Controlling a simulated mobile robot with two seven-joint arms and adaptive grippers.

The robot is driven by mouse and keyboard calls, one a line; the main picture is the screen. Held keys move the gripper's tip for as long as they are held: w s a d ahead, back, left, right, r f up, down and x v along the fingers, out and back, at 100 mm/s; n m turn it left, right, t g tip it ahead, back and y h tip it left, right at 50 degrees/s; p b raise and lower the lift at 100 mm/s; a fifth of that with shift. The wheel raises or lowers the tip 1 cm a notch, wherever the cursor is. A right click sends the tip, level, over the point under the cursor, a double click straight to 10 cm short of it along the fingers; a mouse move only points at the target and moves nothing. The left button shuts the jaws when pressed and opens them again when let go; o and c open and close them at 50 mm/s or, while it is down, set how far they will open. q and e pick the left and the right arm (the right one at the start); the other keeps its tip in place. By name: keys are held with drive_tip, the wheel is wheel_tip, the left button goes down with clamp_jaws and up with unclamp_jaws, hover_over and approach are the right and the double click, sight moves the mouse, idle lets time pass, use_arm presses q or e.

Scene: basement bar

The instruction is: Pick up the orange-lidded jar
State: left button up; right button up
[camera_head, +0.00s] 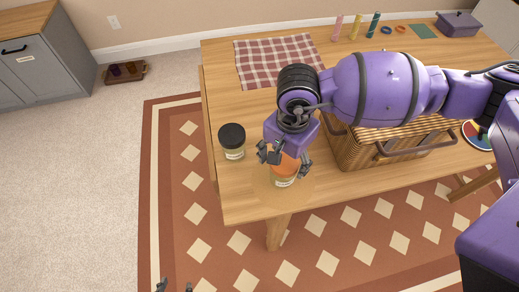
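The orange-lidded jar (285,180) stands upright at the near left part of the wooden table, over a pale round patch. A label shows on its front. My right gripper (286,160) comes down over it from above, with dark fingers on either side of the orange lid. The fingers look spread; contact with the lid cannot be made out. The gripper hides part of the lid. My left gripper (174,287) shows only its fingertips at the bottom edge, apart and empty, over the rug.
A black-lidded jar (233,150) stands to the left of the orange-lidded one. A wicker basket (370,158) stands to the right, partly under my arm.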

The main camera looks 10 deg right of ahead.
drive_tip(key=shift+s+f, duration=0.25)
drive_tip(key=shift+f, duration=0.15)
wheel_tip(320, 180, down, 5)
drive_tip(key=shift+r+p, duration=0.2)
drive_tip(key=shift+p, duration=0.1)
drive_tip(key=shift+c, duration=1.7)
drive_tip(key=c, duration=1)
drive_tip(key=shift+r, duration=0.65)
use_arm(q)
drive_tip(key=shift+w+d+r+p, duration=0.15)
drive_tip(key=shift+w+r+p, duration=0.15)
drive_tip(key=shift+r+p, duration=0.4)
drive_tip(key=shift+w+d+r+p, duration=0.1)
drive_tip(key=shift+w+r+p, duration=0.2)
drive_tip(key=shift+r+p, duration=0.35)
drive_tip(key=shift+w+d+r+p, duration=0.15)
drive_tip(key=shift+w+r+p, duration=0.25)
drive_tip(key=shift+r, duration=0.45)
use_arm(e)
drive_tip(key=s+r, duration=1.1)
drive_tip(key=s, duration=0.3)
drive_tip(key=shift+a+r+n, duration=0.15)
drive_tip(key=shift+r+n, duration=0.15)
drive_tip(key=shift+n, duration=0.1)
